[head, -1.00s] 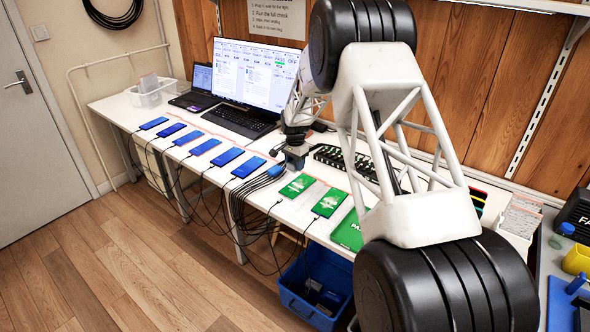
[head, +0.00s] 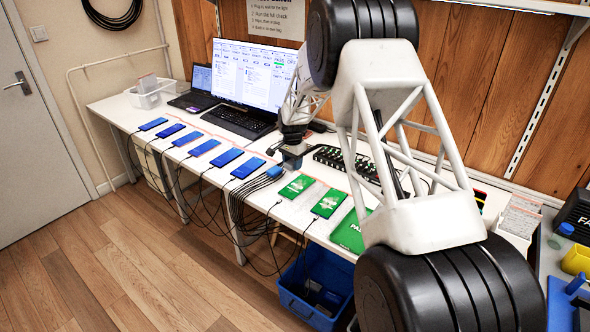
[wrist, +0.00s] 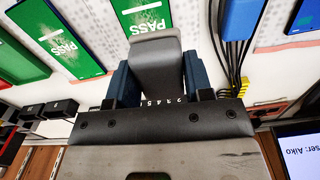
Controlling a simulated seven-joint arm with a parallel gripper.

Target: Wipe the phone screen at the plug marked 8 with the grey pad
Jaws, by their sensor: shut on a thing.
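My gripper (wrist: 157,75) has blue fingers closed on the grey pad (wrist: 158,65), which shows in the wrist view. The pad covers the lower part of a green phone (wrist: 146,16) reading PASS; I cannot tell whether it touches it. In the head view my gripper (head: 292,160) is above the back of the bench, behind the near green phones. Green phones (head: 297,186) (head: 328,203) lie in a row, with another partly hidden by my arm. Several blue-screened phones (head: 202,147) lie to the left. No plug number is readable, so I cannot tell which phone is at 8.
A blue cable hub (head: 275,171) with black cables sits beside the green phones. A black multi-slot strip (head: 345,162) lies behind them. The laptop (head: 240,122) stands at the back left. A blue crate (head: 317,290) is on the floor. The front bench edge carries hanging cables.

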